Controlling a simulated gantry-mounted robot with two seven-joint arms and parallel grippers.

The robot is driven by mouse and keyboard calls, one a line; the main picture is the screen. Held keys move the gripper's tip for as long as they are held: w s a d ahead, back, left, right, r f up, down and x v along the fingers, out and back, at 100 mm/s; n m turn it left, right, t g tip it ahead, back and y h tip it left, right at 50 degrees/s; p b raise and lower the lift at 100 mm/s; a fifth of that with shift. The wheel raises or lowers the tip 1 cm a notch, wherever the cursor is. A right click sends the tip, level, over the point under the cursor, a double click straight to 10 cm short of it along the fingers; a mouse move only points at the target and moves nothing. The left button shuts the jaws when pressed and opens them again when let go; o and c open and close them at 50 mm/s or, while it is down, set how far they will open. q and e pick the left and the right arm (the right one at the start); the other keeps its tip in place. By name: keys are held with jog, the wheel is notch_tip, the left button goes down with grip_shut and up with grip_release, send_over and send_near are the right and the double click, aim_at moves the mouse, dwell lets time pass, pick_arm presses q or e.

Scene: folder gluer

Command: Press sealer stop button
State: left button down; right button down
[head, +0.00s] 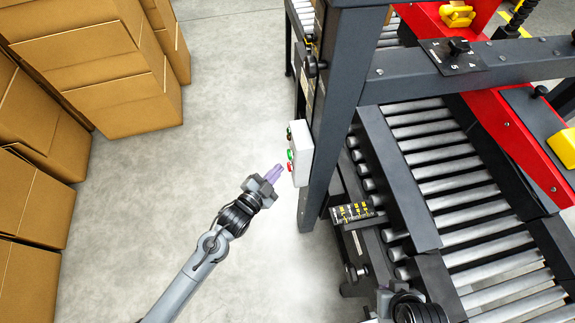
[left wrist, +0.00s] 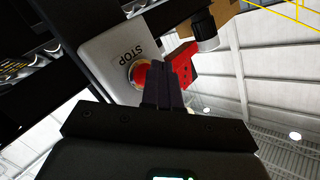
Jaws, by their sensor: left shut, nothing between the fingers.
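The sealer's control box (head: 300,150) is a pale box on the dark upright post, with a green button (head: 290,154) and a red stop button (head: 290,167) on its left face. In the left wrist view the red stop button (left wrist: 138,73) sits beside the word STOP on the box's light plate (left wrist: 105,55). My left gripper (head: 275,172) is shut and empty, its purple fingertips close to the red button. In the left wrist view the fingertips (left wrist: 168,75) partly cover the button's right side; I cannot tell whether they touch it. The right gripper's fingers do not show.
The dark machine post (head: 335,110) stands right behind the box. A roller conveyor (head: 450,180) with red and black guards lies to the right. Stacked cardboard boxes (head: 100,60) stand at the left. The grey floor (head: 180,180) between is clear.

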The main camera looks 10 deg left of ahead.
pick_arm(q)
jog(key=shift+s+a, duration=0.1)
jog(key=shift+a, duration=0.1)
jog(key=s+a+p, duration=0.2)
jog(key=a+p, duration=0.1)
jog(key=a, duration=0.2)
jog(key=shift+s+a, duration=0.25)
dwell(0.4)
dwell(0.5)
